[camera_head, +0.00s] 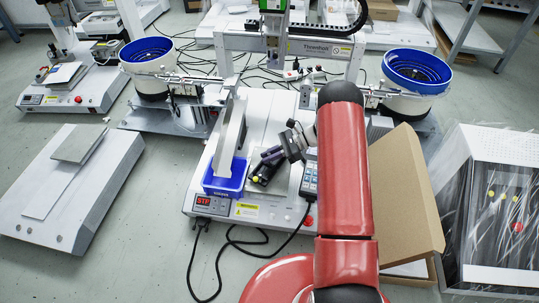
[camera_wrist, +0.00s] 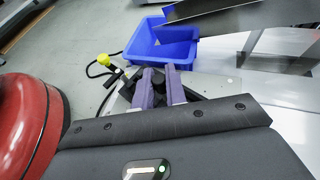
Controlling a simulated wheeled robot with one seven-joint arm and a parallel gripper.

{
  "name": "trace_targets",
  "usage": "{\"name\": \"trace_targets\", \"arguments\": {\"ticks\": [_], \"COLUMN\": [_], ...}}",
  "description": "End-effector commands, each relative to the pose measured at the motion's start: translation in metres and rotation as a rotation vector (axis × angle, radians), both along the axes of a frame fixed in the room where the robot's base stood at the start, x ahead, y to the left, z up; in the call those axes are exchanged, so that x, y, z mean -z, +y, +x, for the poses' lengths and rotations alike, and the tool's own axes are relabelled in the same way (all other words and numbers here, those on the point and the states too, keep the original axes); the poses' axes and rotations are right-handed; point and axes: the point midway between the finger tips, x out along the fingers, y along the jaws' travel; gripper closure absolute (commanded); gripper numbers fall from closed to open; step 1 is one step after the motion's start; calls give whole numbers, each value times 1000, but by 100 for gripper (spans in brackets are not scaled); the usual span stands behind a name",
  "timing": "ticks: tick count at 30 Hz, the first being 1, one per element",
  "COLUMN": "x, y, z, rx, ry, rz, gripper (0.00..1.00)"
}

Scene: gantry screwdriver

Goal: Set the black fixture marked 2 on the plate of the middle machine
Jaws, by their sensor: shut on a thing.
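My gripper (camera_head: 268,158) is shut on a dark thing that looks like the black fixture (camera_head: 262,174), at the front of the middle machine (camera_head: 264,209). I cannot tell whether the fixture touches the plate.
A blue bin (camera_head: 226,185) stands close to the left of the fixture, with a tall metal sheet (camera_head: 229,138) above it. A keypad (camera_head: 309,178) lies to the right. The gantry (camera_head: 288,43) rises behind. An open cardboard box (camera_head: 405,190) stands right of my arm.

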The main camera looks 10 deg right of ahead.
Motion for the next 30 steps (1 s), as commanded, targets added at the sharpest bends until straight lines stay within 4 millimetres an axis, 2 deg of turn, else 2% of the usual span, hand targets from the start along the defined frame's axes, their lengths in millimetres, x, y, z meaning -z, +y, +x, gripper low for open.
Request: {"name": "trace_targets", "arguments": {"ticks": [26,27,30], "x": [11,10,10], "y": [0,1,0], "z": [0,0,0], "rx": [-1,-1,-1], "ry": [-2,-2,-2], "rz": [2,2,1], "gripper": [100,82,69]}}
